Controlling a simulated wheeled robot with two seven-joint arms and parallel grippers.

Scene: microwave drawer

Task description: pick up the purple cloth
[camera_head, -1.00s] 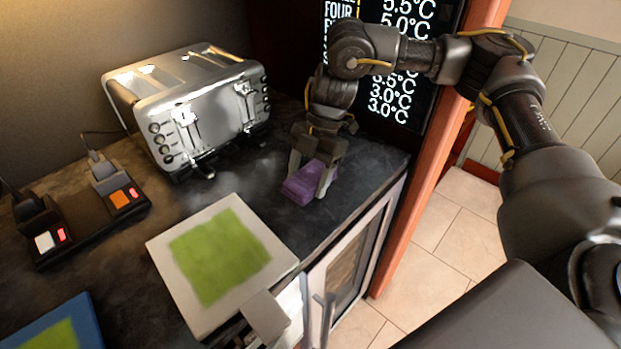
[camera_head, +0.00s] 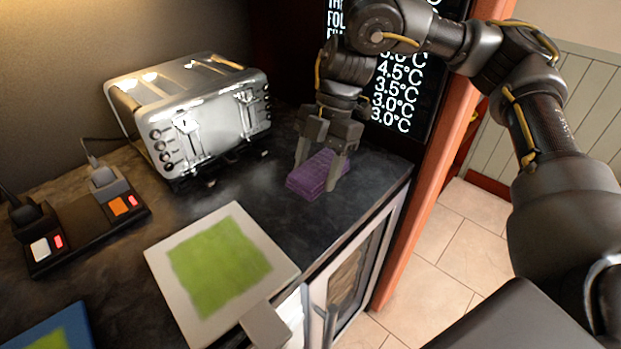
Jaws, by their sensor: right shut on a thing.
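The purple cloth (camera_head: 306,183) is a folded, block-like bundle on the dark counter, right of the toaster. My right gripper (camera_head: 317,171) points down over it, with one finger on each side, and is shut on the cloth. The cloth looks to be at or very near the counter surface; I cannot tell whether it is clear of it. The fingers hide part of its sides.
A silver toaster (camera_head: 190,115) stands left of the cloth. A white board with a green centre (camera_head: 220,265) lies in front. A power strip with plugs (camera_head: 85,230) is at the left. The counter's right edge, above a glass-fronted door (camera_head: 348,285), is close to the cloth.

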